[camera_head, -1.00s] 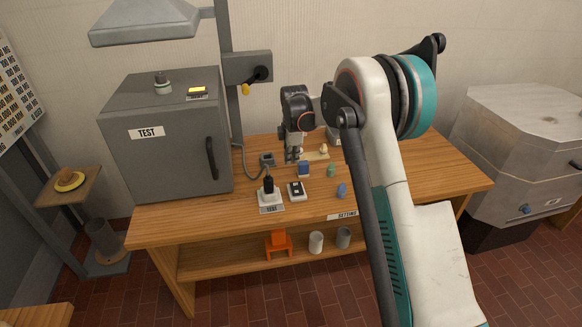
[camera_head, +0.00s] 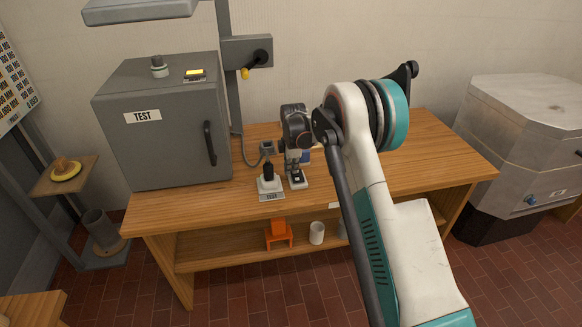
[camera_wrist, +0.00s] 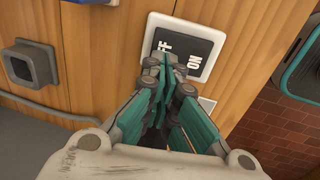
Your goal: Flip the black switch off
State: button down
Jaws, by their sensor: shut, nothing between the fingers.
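The black switch (camera_wrist: 190,46) is a dark rocker in a white frame, lettered "OFF" and "ON", near the top middle of the wrist view. My gripper (camera_wrist: 168,66) is shut and empty. Its fingertips are over the "OFF" side of the switch and hide part of that lettering. I cannot tell whether they touch the rocker.
A grey box labelled "TEST" (camera_head: 165,125) fills the table's left side. A grey socket-like block (camera_wrist: 30,65) with a cable is left in the wrist view. The table's right side (camera_head: 440,150) is clear.

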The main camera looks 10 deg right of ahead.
jog(key=shift+w+f+g, duration=0.25)
jog(key=shift+f+g, duration=0.1)
jog(key=shift+g, duration=0.15)
jog(key=shift+s, duration=0.15)
jog(key=shift+s+r, duration=0.25)
jog(key=shift+s, duration=0.45)
jog(key=shift+a+r, duration=0.1)
jog(key=shift+r, duration=0.25)
notch_tip(320, 180, up, 13)
jog(key=w+p, duration=0.2)
jog(key=p, duration=0.3)
jog(key=shift+w, duration=0.15)
jog(key=shift+r, duration=0.15)
